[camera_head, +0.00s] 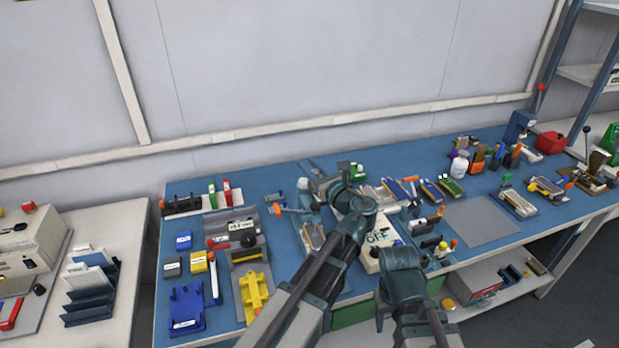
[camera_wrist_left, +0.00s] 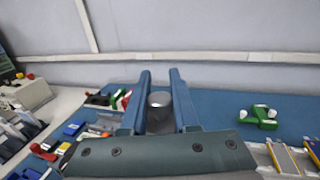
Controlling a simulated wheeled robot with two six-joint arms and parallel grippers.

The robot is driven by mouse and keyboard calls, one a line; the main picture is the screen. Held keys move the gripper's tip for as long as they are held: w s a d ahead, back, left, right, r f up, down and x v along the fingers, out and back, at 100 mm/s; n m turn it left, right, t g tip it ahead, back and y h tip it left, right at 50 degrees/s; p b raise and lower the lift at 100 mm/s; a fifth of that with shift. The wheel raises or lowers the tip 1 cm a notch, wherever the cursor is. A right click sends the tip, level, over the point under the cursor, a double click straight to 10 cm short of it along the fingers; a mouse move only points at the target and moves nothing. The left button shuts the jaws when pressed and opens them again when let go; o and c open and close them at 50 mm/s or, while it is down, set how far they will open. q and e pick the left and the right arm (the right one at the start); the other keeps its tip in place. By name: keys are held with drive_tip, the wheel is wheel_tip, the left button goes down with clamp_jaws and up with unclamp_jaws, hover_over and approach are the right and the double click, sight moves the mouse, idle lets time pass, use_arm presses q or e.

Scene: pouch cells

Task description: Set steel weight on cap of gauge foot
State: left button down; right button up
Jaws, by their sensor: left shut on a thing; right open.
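My left gripper (camera_head: 322,184) is over the middle of the blue bench. In the left wrist view its two fingers (camera_wrist_left: 160,76) are on either side of a grey, round-topped steel weight (camera_wrist_left: 160,100), which they hold. The weight cannot be made out in the head view. My right gripper (camera_head: 410,318) is low at the front of the bench, open and apart from the left one. I cannot pick out the gauge foot or its cap with certainty. A green block with white knobs (camera_wrist_left: 258,117) lies right of the left gripper, apart from it.
A blue tray (camera_head: 187,308) and a yellow fixture (camera_head: 254,292) lie at the left of the blue bench (camera_head: 290,262). A grey mat (camera_head: 480,221) is clear at the right. A white box marked OFF (camera_head: 384,240) stands near my arms. Small tools crowd the middle.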

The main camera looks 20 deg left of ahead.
sight(309, 187)
use_arm(q)
drive_tip(key=shift+r, duration=0.15)
drive_tip(key=shift+f, duration=0.2)
wheel_tip(309, 187, down, 6)
drive_tip(key=b, duration=0.5)
drive_tip(key=shift+r+b, duration=0.25)
drive_tip(key=shift+b, duration=0.1)
drive_tip(key=shift+f+b, duration=0.7)
drive_tip(key=shift+b, duration=0.05)
idle(0.8)
drive_tip(key=c, duration=0.6)
unclamp_jaws()
drive_tip(key=shift+s, duration=0.1)
